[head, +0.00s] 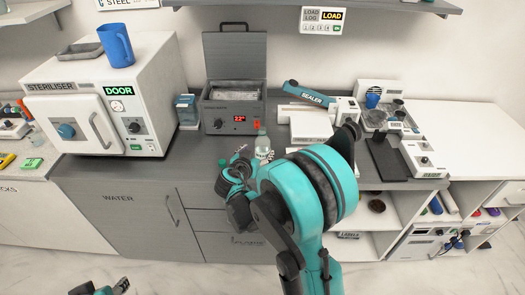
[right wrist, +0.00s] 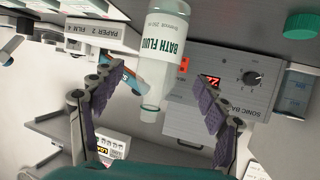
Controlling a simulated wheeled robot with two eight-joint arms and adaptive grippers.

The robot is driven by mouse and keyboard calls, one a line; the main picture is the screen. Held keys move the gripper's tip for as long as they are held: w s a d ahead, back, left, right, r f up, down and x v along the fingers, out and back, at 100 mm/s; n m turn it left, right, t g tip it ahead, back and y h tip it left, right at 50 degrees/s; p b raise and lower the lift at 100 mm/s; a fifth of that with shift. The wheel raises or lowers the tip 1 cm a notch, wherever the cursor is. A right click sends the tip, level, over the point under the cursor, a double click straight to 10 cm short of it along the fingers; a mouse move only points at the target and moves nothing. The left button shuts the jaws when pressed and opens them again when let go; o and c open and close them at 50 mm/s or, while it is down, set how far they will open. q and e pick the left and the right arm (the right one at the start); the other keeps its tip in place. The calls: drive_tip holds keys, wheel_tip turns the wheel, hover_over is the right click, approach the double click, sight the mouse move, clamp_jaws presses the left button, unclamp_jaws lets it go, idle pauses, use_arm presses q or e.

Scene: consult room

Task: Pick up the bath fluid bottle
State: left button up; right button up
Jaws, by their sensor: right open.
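The bath fluid bottle (head: 262,146) is a small clear bottle with a white label and a pale top. It stands on the grey counter near the front edge, before the sonic bath. In the right wrist view the bottle (right wrist: 160,60) appears upside down, with its label readable, between the two fingertips. My right gripper (head: 256,158) is open at the bottle; its fingers (right wrist: 152,68) are spread on either side with visible gaps and hold nothing. My arm hides part of the counter. A small part of my left gripper (head: 100,289) shows at the bottom left edge; its jaws are unclear.
The sonic bath (head: 233,122) with raised lid stands behind the bottle. A green cap (right wrist: 303,25) shows close beside my right gripper. The sealer (head: 311,122) is to the right, the steriliser (head: 95,110) with a blue jug (head: 116,45) to the left.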

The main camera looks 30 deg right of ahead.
sight(263, 139)
drive_tip(key=b+x, duration=0.2)
drive_tip(key=x, duration=0.4)
drive_tip(key=shift+d+f, duration=0.15)
drive_tip(key=c, duration=1.4)
drive_tip(key=shift+r, duration=0.25)
drive_tip(key=shift+r+p, duration=0.55)
drive_tip(key=shift+r, duration=0.25)
drive_tip(key=r, duration=0.1)
drive_tip(key=r+p, duration=0.1)
drive_tip(key=shift+s+d+r, duration=0.1)
drive_tip(key=shift+s+r, duration=0.15)
drive_tip(key=shift+r, duration=0.05)
drive_tip(key=s+d+r+p, duration=0.3)
drive_tip(key=s+d+r, duration=0.3)
drive_tip(key=s, duration=0.3)
drive_tip(key=shift+s+r+p, duration=0.15)
drive_tip(key=shift+r+p, duration=0.05)
drive_tip(key=shift+p, duration=0.1)
